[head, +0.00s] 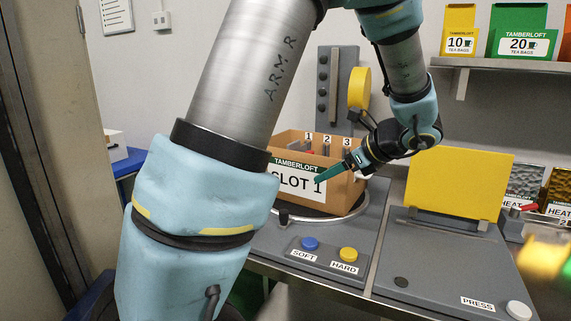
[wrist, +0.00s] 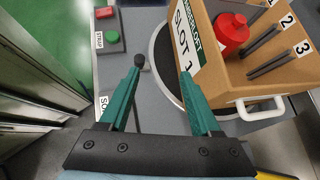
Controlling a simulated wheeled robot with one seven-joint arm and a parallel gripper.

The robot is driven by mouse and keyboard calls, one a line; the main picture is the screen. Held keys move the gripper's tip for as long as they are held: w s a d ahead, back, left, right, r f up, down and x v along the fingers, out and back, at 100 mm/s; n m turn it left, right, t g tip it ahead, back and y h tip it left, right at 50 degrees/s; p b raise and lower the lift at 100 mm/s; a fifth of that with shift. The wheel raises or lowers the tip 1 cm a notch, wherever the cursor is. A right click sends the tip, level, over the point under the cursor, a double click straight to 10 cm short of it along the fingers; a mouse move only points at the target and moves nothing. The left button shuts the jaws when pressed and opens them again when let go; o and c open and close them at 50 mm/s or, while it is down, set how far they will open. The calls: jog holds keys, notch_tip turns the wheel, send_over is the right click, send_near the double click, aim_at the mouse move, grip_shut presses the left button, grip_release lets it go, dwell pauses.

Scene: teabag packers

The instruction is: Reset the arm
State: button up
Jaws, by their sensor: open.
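My arm crosses the head view from top to bottom left. My gripper (head: 322,179) is in front of the cardboard box labelled SLOT 1 (head: 341,190). In the wrist view my gripper (wrist: 160,72) shows two green fingers spread apart with nothing between them. The box (wrist: 215,77) is just right of the fingers in that view. It holds a red object (wrist: 231,33) and dark dividers numbered 2 and 3.
The box stands on a round turntable (head: 352,214). SOFT (head: 310,243) and HARD (head: 348,254) buttons are in front. A press with a raised yellow lid (head: 458,183) is at right. A red and green button box (wrist: 109,27) stands nearby. A shelf (head: 500,64) holds tea boxes.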

jog(key=s+a+f+n+g+h, duration=0.3)
jog(key=s+a+n, duration=0.3)
jog(key=n, duration=0.6)
jog(key=s+a+f+n+g+h, duration=0.2)
jog(key=s+a+f+n+h, duration=0.2)
jog(key=a+n, duration=0.7)
notch_tip(320, 180, down, 2)
jog(key=shift+s+a+f+n+g, duration=0.15)
jog(key=shift+s+a+n+g, duration=0.2)
jog(key=shift+s+n, duration=0.55)
